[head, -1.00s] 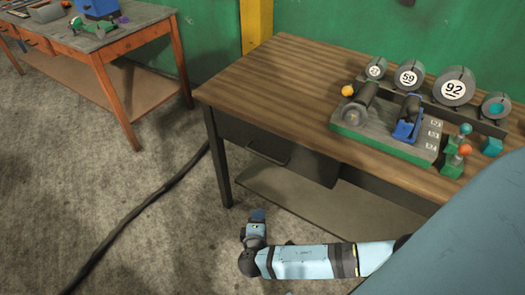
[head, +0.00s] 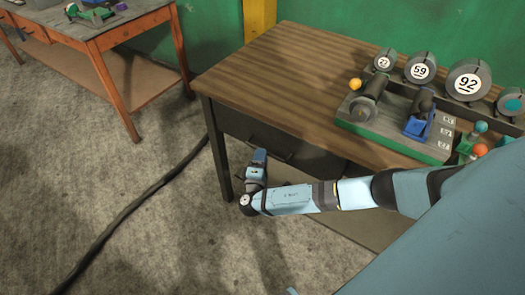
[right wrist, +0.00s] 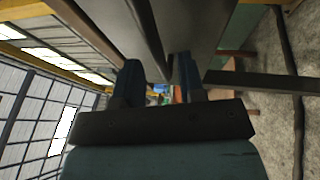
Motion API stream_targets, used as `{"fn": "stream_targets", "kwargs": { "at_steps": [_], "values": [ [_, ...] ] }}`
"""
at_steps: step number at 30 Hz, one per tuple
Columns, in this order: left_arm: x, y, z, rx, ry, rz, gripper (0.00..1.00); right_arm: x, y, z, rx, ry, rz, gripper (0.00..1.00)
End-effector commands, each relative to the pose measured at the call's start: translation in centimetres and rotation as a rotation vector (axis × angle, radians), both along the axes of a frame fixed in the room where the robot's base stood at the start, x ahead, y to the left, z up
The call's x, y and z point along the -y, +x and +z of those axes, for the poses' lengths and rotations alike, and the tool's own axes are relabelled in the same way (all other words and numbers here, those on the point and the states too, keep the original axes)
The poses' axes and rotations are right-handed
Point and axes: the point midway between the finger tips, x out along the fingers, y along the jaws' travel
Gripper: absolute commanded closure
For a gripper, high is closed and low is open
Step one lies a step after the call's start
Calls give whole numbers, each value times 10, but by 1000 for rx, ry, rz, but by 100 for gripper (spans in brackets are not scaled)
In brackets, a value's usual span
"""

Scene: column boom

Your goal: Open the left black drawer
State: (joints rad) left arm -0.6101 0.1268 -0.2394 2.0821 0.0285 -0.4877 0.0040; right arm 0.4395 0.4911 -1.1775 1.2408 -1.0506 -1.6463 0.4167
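The left black drawer (head: 232,126) is under the wooden tabletop of the near table, its front looking flush and shut. Its dark handle (head: 283,157) is on that front, partly hidden behind my right gripper. My right gripper (head: 260,157) is close in front of the handle. In the right wrist view, the two fingers of my right gripper (right wrist: 158,82) stand apart. The grey drawer front (right wrist: 200,25) and a dark bar, likely the handle, show beyond and near them; I cannot tell whether they touch. My left gripper is not in view.
The near table (head: 285,75) carries a grey-green block (head: 385,138) and several round numbered weights (head: 468,82) at right. A second table (head: 105,35) stands at the far left. A black cable (head: 130,208) crosses the floor.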

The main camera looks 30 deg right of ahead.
Motion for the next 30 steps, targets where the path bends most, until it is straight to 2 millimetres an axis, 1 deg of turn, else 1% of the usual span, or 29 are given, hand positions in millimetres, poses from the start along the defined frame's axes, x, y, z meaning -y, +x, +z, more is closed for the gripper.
{"fn": "stream_targets", "kwargs": {
  "at_steps": [1,3,6,16,17,18,20,21,22,30],
  "values": [
    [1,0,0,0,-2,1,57,6,6,2,2,-3,-1,63],
    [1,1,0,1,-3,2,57,11,11,3,0,-4,0,63],
    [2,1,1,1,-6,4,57,16,16,4,-1,-2,0,63],
    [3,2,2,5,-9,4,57,19,19,5,-1,-1,0,63],
    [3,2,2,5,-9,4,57,19,19,5,-1,-1,0,66],
    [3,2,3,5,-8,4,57,19,19,5,-1,-1,0,75],
    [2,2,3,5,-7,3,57,19,19,5,-1,-1,0,89],
    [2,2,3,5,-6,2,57,19,19,5,-1,-1,0,98],
    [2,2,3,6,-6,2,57,19,19,5,-1,-1,0,100],
    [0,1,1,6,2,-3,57,18,19,4,-1,0,0,100]
  ]
}}
